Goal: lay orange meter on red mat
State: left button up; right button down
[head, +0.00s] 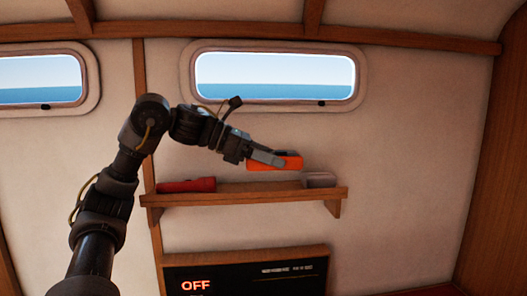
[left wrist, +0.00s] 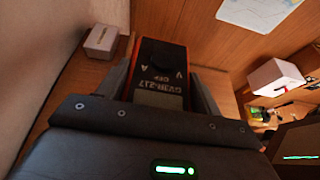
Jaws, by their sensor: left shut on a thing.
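The orange meter (head: 285,163) is in my left gripper (head: 266,158), level with the space just above the wall shelf. The fingers are shut on its sides. I cannot make out a red mat for certain; a small reddish patch shows at the bottom right of the head view. My right gripper is out of view.
The wooden shelf (head: 240,198) holds a red torch-like object (head: 187,185) at left and a grey box (head: 320,180) at right. Below is a black panel (head: 245,275) reading OFF. Two windows are above. The left wrist view shows a white box (left wrist: 277,77) at right.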

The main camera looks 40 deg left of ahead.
pick_arm(q)
jog(key=w+d+f+m+g+h+b, duration=0.15)
jog(key=d+f, duration=0.25)
jog(key=f, duration=0.5)
jog(key=w+d+f+b, duration=0.2)
jog(key=d+f, duration=0.2)
jog(key=f, duration=0.4)
jog(key=w+d+f+m+g+h+b, duration=0.15)
jog(key=d+f, duration=0.25)
jog(key=f, duration=0.5)
jog(key=s+d+f+b, duration=0.1)
jog(key=s+d+f, duration=0.1)
jog(key=f, duration=0.5)
jog(key=s+d+f+b, duration=0.1)
jog(key=s+d+f, duration=0.2)
jog(key=f, duration=0.4)
jog(key=s+d+f+b, duration=0.2)
jog(key=s+f, duration=0.2)
jog(key=f, duration=0.3)
jog(key=shift+d+f+t+y, duration=0.3)
jog(key=shift+d+f+y, duration=0.05)
jog(key=shift+d+y, duration=0.05)
